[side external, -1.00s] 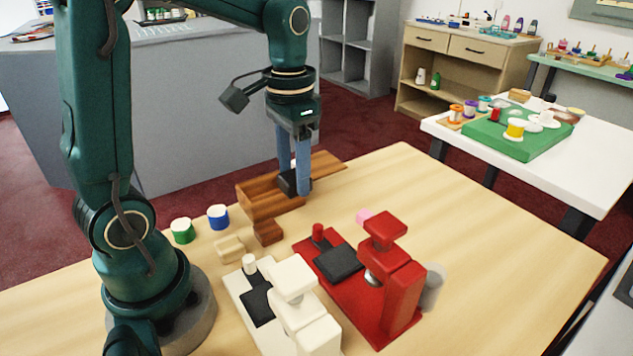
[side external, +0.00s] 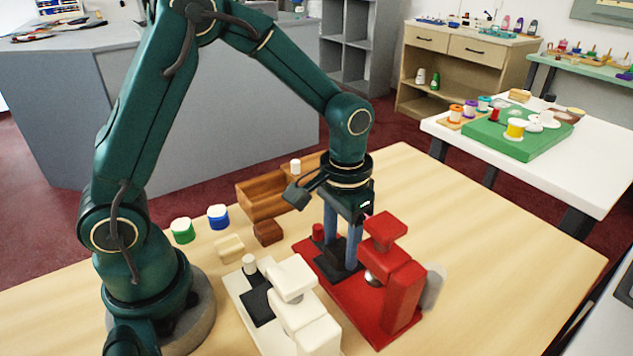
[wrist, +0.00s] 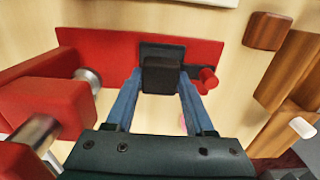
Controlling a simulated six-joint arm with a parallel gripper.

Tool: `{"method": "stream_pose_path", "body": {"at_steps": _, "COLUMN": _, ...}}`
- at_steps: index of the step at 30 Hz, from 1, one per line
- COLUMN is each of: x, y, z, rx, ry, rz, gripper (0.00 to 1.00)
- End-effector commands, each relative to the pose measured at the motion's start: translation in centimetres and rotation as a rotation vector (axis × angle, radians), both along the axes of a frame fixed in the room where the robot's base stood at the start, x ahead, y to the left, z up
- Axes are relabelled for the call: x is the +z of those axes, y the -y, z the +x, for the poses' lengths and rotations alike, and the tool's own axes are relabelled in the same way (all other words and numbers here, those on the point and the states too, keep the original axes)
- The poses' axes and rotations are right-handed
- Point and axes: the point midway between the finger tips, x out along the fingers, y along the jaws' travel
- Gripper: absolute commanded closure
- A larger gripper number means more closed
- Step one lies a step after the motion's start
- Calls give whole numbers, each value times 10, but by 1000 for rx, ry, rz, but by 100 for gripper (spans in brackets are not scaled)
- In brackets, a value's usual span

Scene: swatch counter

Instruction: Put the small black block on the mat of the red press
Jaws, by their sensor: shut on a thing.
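My gripper (side external: 342,250) is shut on the small black block (wrist: 161,75), which is between its blue fingers. In the side view the block (side external: 339,248) is partly hidden by the fingers. The red press (side external: 402,290) stands on the table, with its head right of my gripper. Its dark mat (side external: 325,264) is under the block; the mat also shows around the block in the wrist view (wrist: 150,49). The block is at or just above the mat; I cannot tell whether they touch. The block looks roughly level and within the mat's width.
The white press (side external: 300,310) stands left of the red one. A red peg (side external: 318,232) is close beside my fingers. A brown block (side external: 267,232), a wooden tray (side external: 258,208) and green (side external: 182,230) and blue (side external: 218,216) pots lie farther left. The table's right side is clear.

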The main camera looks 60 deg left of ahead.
Motion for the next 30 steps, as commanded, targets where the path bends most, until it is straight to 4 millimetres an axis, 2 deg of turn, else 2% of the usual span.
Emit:
{"method": "stream_pose_path", "body": {"at_steps": 9, "x": -3, "y": 0, "z": 0, "rx": 0, "ry": -2, "rz": 0, "gripper": 100}}
{"method": "stream_pose_path", "body": {"at_steps": 10, "x": -3, "y": 0, "z": 0, "rx": 0, "ry": -1, "rz": 0, "gripper": 35}}
{"method": "stream_pose_path", "body": {"at_steps": 11, "x": -3, "y": 0, "z": 0, "rx": 0, "ry": -1, "rz": 0, "gripper": 23}}
{"method": "stream_pose_path", "body": {"at_steps": 12, "x": -3, "y": 0, "z": 0, "rx": 0, "ry": -1, "rz": 0, "gripper": 16}}
{"method": "stream_pose_path", "body": {"at_steps": 23, "x": 1, "y": 0, "z": 0, "rx": 0, "ry": 2, "rz": 0, "gripper": 16}}
{"method": "stream_pose_path", "body": {"at_steps": 26, "x": 11, "y": 0, "z": 2, "rx": 0, "ry": 6, "rz": -1, "gripper": 16}}
{"method": "stream_pose_path", "body": {"at_steps": 30, "x": 38, "y": 0, "z": 2, "rx": 0, "ry": 9, "rz": -1, "gripper": 16}}
